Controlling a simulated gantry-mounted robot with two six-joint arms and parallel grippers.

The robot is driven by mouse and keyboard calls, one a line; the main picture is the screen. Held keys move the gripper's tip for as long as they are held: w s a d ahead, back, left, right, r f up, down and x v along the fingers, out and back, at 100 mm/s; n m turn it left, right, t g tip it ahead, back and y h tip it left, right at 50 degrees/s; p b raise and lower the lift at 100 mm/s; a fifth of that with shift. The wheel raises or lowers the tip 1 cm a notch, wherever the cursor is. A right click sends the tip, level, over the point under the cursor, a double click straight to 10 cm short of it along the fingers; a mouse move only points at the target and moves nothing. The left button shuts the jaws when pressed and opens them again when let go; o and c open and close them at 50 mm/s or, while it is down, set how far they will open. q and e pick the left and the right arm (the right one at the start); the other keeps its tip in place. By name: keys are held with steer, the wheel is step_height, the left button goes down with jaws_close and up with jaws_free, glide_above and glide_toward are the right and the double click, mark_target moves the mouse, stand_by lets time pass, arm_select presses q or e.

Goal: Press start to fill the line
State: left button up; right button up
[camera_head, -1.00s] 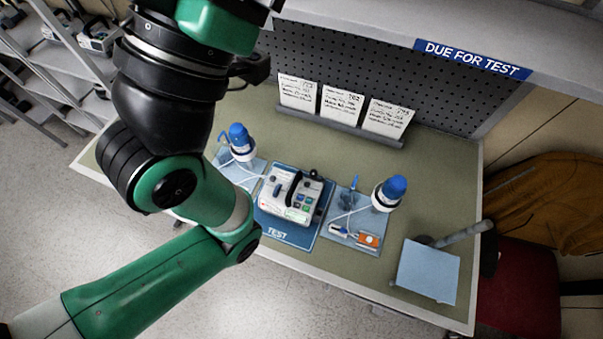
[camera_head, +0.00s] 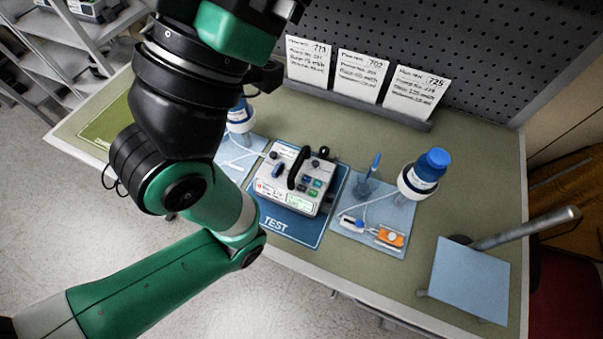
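The infusion pump (camera_head: 292,181), a white box with a black handle, a small screen and coloured buttons, sits on the blue TEST mat (camera_head: 283,229) on the bench. The buttons (camera_head: 313,187) are on its right front; their labels are too small to read. A blue-capped bottle (camera_head: 424,174) stands on the light blue pad to its right, with a line and an orange-and-white piece (camera_head: 390,237). Another blue-capped bottle (camera_head: 240,117) stands to the left, partly hidden by my green and black arm. Neither of my grippers shows in this view.
Three paper cards (camera_head: 360,77) stand in a rack at the back of the bench, before a pegboard. A tilted light blue panel (camera_head: 468,280) with a grey bar is at the front right. Bare bench top (camera_head: 480,150) lies at the right. Grey shelves (camera_head: 60,60) are at the left.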

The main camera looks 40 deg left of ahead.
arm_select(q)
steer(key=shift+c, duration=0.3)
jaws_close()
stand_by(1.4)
